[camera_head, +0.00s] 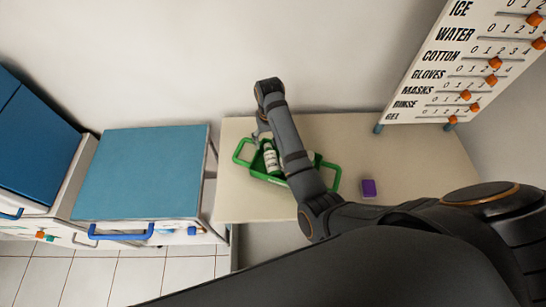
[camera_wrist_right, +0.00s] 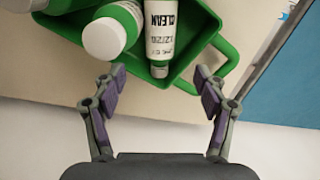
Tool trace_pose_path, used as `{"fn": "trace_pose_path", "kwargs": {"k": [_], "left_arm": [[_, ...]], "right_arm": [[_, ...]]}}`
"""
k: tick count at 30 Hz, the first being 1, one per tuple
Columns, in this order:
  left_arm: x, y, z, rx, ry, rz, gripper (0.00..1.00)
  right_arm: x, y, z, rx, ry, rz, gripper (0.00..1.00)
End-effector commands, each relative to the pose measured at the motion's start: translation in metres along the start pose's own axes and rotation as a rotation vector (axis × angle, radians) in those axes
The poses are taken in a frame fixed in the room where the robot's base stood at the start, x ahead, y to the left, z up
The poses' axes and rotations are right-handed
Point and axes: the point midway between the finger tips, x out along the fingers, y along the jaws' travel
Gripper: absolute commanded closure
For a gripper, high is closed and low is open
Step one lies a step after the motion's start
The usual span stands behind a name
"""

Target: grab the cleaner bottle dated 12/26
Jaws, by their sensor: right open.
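A white bottle with a green band (camera_head: 270,160) stands tilted in a green caddy (camera_head: 328,182) on the beige table. In the right wrist view a slim white bottle (camera_wrist_right: 160,45) bears the print "CLEAN" and a date starting 12/2, its last digit hard to read. A second white bottle with a green body (camera_wrist_right: 112,32) lies beside it on the left. My right gripper (camera_wrist_right: 160,80) is open and empty, its fingers at the caddy's near edge, with the slim bottle ahead between them. In the head view my right arm hides part of the caddy. My left gripper is not in view.
A sign board with orange sliders (camera_head: 470,60) stands at the back right. A blue-topped cart (camera_head: 140,170) is at the left. The table's right part is clear.

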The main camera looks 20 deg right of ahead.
Motion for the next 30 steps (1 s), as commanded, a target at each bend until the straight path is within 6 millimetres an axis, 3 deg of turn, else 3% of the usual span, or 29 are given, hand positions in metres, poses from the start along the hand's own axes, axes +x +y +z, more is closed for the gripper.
{"fn": "trace_pose_path", "kwargs": {"k": [4, 12, 15, 20, 27, 30], "left_arm": [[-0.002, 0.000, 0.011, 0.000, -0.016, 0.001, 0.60], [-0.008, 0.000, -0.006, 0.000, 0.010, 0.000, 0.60], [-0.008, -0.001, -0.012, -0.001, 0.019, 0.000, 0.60], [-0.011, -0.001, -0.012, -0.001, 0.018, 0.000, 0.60], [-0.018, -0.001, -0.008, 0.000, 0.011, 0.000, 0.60], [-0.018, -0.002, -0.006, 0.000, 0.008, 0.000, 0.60]], "right_arm": [[0.004, 0.000, 0.000, -0.005, -0.002, 0.000, 0.27], [0.046, 0.000, 0.001, -0.003, -0.004, 0.001, 0.27], [0.052, 0.000, 0.000, -0.002, -0.001, 0.000, 0.27], [0.059, 0.001, 0.000, -0.003, -0.003, 0.001, 0.27], [0.098, 0.001, -0.002, -0.001, -0.002, 0.000, 0.27], [0.104, 0.001, -0.002, -0.001, -0.001, 0.000, 0.27]]}}
